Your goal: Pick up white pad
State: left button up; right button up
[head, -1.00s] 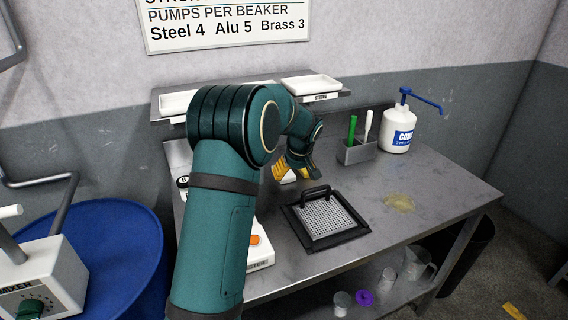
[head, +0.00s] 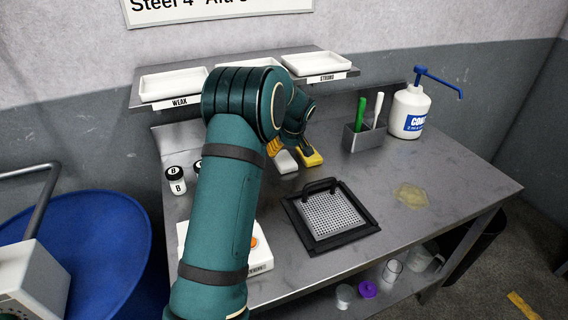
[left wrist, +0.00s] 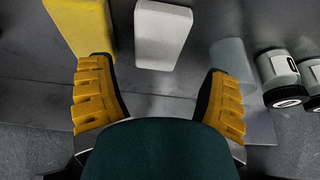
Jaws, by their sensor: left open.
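The white pad (head: 286,162) lies on the metal table, just left of a yellow pad (head: 309,157). In the left wrist view the white pad (left wrist: 163,35) is ahead of the fingers, roughly centred between them, and the yellow pad (left wrist: 82,28) is close beside it. My left gripper (left wrist: 160,98) is open and empty, its yellow fingers spread on either side. In the head view one finger (head: 274,147) shows next to the white pad; the arm hides the rest. My right gripper is in neither view.
Small jars (head: 176,182) stand at the table's left; they also show in the left wrist view (left wrist: 280,75), near a translucent grey piece (left wrist: 231,58). A black-framed mesh plate (head: 331,215), a brush holder (head: 363,138) and a pump bottle (head: 408,112) stand to the right. White trays (head: 172,84) sit above.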

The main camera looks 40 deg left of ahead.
aim_at(286, 161)
pick_arm(q)
jog(key=shift+w+a+f, duration=0.15)
jog(key=shift+a+f, duration=0.1)
jog(key=shift+f, duration=0.4)
jog(key=shift+d+b+x, duration=0.25)
jog(key=shift+b+x, duration=0.1)
jog(key=shift+x, duration=1)
jog(key=shift+d+b+x, duration=0.2)
jog(key=shift+b+x, duration=0.1)
jog(key=shift+x, duration=1)
jog(key=shift+s+f, duration=0.2)
jog(key=shift+s+d, duration=0.1)
jog(key=c, duration=0.6)
jog(key=shift+f, duration=0.1)
jog(key=shift+c, duration=0.2)
